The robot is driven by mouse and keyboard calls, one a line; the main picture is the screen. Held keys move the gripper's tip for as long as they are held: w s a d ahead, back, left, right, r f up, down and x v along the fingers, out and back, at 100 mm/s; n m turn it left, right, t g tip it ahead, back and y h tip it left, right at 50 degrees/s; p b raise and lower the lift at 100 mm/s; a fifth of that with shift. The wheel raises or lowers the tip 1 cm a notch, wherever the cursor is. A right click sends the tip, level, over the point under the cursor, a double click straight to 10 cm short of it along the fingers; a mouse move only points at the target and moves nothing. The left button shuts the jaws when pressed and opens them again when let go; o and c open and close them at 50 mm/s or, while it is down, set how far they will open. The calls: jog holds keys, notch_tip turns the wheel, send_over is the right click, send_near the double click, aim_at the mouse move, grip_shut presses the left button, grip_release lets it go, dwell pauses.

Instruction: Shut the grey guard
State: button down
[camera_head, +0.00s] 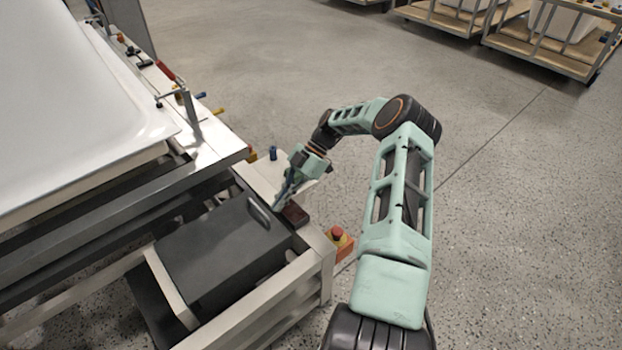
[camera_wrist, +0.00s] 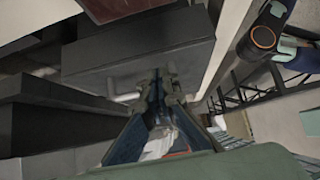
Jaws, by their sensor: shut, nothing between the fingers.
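The grey guard (camera_head: 222,250) is a dark grey flat panel in the frame below the tub, with a slot-like handle (camera_head: 258,212) near its upper right corner. My gripper (camera_head: 279,203) is at the guard's right edge, beside the handle, with its fingers pointing down. In the wrist view, my shut, empty fingers (camera_wrist: 155,88) point at a dark grey face (camera_wrist: 140,55), which seems to be the guard. Whether the fingertips touch it I cannot tell.
A white tub shell (camera_head: 70,90) lies on the bench at upper left. A dark red block (camera_head: 295,214) lies by my gripper. The floor to the right is open; carts (camera_head: 550,50) stand far back.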

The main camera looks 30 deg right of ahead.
jog(key=w+d+r, duration=0.2)
jog(key=d+r, duration=0.1)
jog(key=d, duration=0.6)
jog(key=shift+d, duration=0.35)
jog(key=shift+r, duration=0.1)
